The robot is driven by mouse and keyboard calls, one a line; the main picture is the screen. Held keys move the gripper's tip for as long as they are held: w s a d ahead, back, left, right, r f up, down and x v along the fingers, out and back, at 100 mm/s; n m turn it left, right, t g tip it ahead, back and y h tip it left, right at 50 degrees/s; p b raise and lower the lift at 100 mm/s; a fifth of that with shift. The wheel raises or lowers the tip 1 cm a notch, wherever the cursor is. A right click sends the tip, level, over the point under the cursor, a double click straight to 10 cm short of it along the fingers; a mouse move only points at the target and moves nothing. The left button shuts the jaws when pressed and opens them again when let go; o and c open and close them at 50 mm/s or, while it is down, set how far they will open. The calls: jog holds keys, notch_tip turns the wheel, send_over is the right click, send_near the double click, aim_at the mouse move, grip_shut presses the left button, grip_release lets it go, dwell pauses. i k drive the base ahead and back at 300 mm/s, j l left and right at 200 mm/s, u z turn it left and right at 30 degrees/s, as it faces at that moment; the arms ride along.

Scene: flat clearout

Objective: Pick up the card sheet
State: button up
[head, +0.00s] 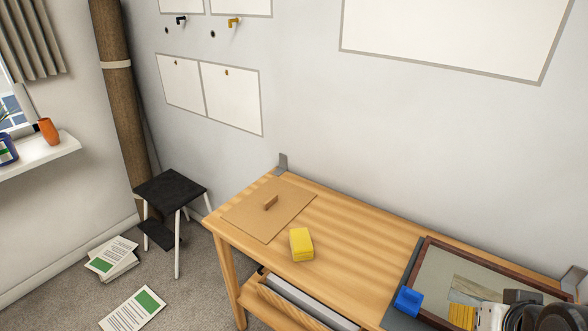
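A flat brown sheet (247,220), which looks like the card sheet, lies on the left end of the wooden table (353,240). A small brown block (270,202) rests on top of it, near its middle. A yellow block (301,244) stands on the table just off the sheet's right side. I cannot make out my gripper's fingers. Dark and pale rounded parts at the bottom right corner may belong to my arm, well to the right of the sheet.
A dark-framed tray (432,262) holding flat pieces fills the table's right end, with a blue object (408,301) at its left edge. A metal bracket (282,163) stands at the table's back left corner. A black stool (171,188) and papers (133,308) are on the floor at left.

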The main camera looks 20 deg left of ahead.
aim_at(265, 212)
jog(key=u, duration=1.2)
